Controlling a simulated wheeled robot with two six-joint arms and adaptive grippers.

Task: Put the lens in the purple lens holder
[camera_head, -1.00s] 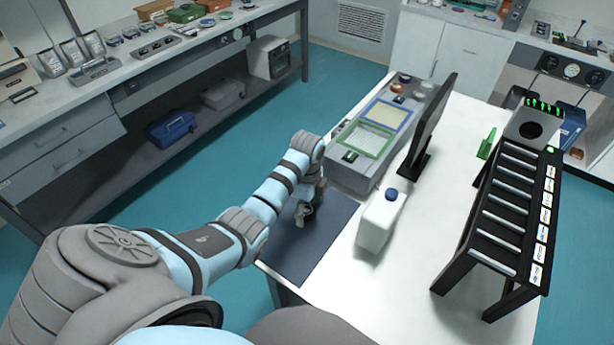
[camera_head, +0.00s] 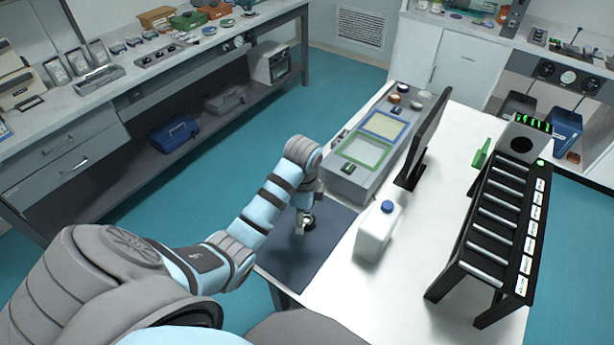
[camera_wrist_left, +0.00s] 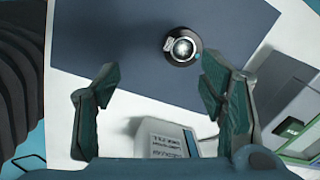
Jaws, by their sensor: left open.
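A small round dark piece with a shiny glass centre, seemingly the lens in a mount, stands on the dark mat (camera_head: 310,252); it shows in the left wrist view (camera_wrist_left: 182,47) and is small in the head view (camera_head: 309,222). I cannot make out a purple holder. My left gripper (camera_head: 301,222) is low over the mat, close to the round piece. In the left wrist view its fingers (camera_wrist_left: 160,80) are wide apart with nothing between the tips; the piece lies beyond them, nearer the right finger. My right gripper is not in view.
A white bottle with a blue cap (camera_head: 378,230) stands right of the mat. A grey panel with blue and green frames (camera_head: 345,180) lies beyond it. A black monitor (camera_head: 425,138) and a black slotted rack (camera_head: 495,225) stand farther right. White tabletop is clear between.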

